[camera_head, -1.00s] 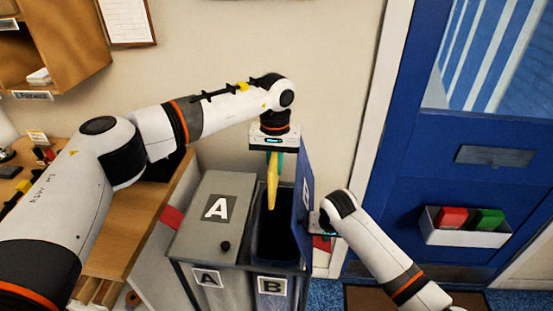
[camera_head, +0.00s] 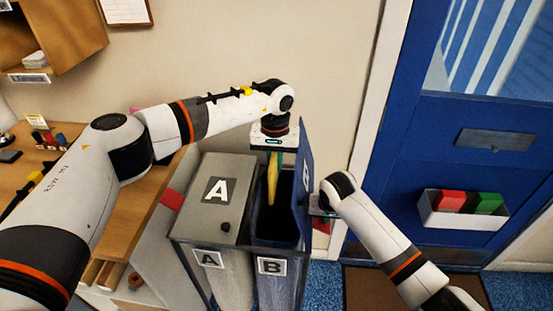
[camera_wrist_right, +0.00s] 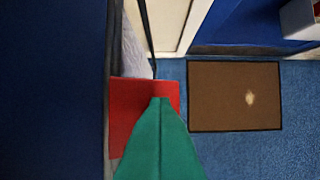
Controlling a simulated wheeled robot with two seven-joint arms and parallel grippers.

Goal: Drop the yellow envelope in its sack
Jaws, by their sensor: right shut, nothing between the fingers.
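The yellow envelope (camera_head: 272,180) hangs edge-on, upright, from my left gripper (camera_head: 273,158), whose teal fingers are shut on its upper part. Its lower end is over or just inside the mouth of the dark sack B (camera_head: 275,228). The exact depth is hard to tell. The lid B (camera_head: 303,185) stands upright, open, on the sack's right. My right gripper (camera_head: 318,212) is beside the lid's outer side, shut and empty. The right wrist view shows its teal finger (camera_wrist_right: 160,140), with the blue lid filling the left.
Sack A (camera_head: 225,285) stands to the left under a closed grey lid (camera_head: 212,222). A wooden desk (camera_head: 115,240) is further left. At right are a blue door (camera_head: 405,160) with a white tray (camera_head: 450,222) and a brown mat (camera_head: 365,290). A red patch (camera_wrist_right: 130,115) lies below my right finger.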

